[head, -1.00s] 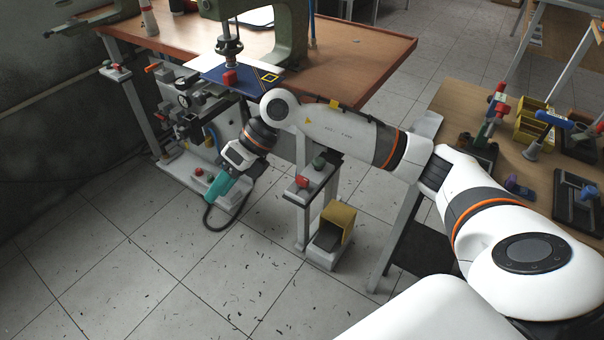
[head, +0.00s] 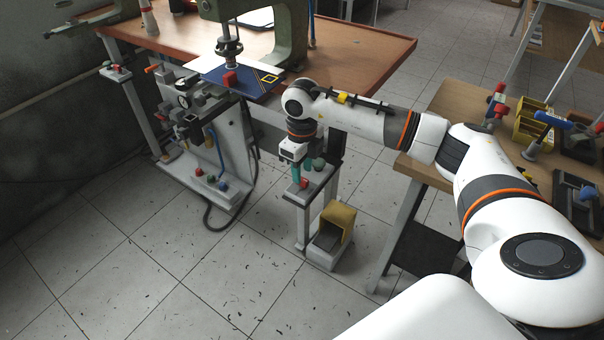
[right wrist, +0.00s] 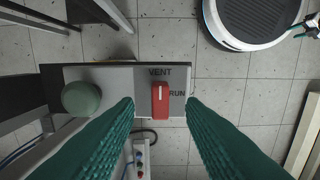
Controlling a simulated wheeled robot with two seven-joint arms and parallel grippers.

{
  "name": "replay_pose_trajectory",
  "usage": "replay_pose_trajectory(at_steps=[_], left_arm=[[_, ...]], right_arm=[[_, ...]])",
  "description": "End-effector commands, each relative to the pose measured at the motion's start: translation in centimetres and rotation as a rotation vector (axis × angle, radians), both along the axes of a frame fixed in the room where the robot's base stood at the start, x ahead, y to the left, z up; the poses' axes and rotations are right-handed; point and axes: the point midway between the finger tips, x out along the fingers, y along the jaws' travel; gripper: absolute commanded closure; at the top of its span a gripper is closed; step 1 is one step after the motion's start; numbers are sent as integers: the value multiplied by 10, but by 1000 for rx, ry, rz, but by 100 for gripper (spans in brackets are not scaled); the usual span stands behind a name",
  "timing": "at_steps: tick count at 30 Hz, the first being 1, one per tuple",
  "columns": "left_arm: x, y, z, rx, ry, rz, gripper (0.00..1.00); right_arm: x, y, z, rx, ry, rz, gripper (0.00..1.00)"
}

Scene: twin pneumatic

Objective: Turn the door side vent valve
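A red valve handle (right wrist: 160,103) with a white mark sits on a grey panel (right wrist: 120,78). The mark is at the handle's end nearer the word VENT; RUN is printed to its right. In the head view the panel (head: 323,178) tops a post in front of the bench, and its red handle (head: 303,183) is partly hidden by my fingers. My right gripper (head: 302,173) points down over it. In the right wrist view its green fingers (right wrist: 160,108) are open on either side of the handle, with gaps showing. My left gripper is out of view.
A green round knob (right wrist: 81,98) is beside the handle. A similar red-handled panel (head: 115,72) stands at the bench's far left.

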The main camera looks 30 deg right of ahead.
Motion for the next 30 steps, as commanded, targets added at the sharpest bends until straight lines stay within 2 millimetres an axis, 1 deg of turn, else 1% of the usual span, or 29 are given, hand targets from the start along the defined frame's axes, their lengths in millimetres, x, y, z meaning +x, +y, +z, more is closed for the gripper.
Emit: replay_pose_trajectory(at_steps=[1, 6, 9, 16, 17, 18, 23, 30], left_arm=[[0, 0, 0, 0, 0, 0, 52], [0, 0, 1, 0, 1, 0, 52], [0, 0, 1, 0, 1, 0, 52], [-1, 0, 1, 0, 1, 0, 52], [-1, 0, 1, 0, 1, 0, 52], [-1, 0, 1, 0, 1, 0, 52], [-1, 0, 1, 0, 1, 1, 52], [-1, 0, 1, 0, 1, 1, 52]], right_arm=[[0, 0, -8, 0, 2, -1, 64], [0, 0, -23, 1, 0, -1, 64], [0, 0, -26, 0, 0, 0, 64], [0, 0, -26, 0, -1, 0, 64], [0, 0, -26, 0, -1, 0, 67], [0, 0, -26, 0, -1, 0, 73], [0, 0, -26, 0, -1, 0, 100], [0, 0, -26, 0, -1, -10, 100]])
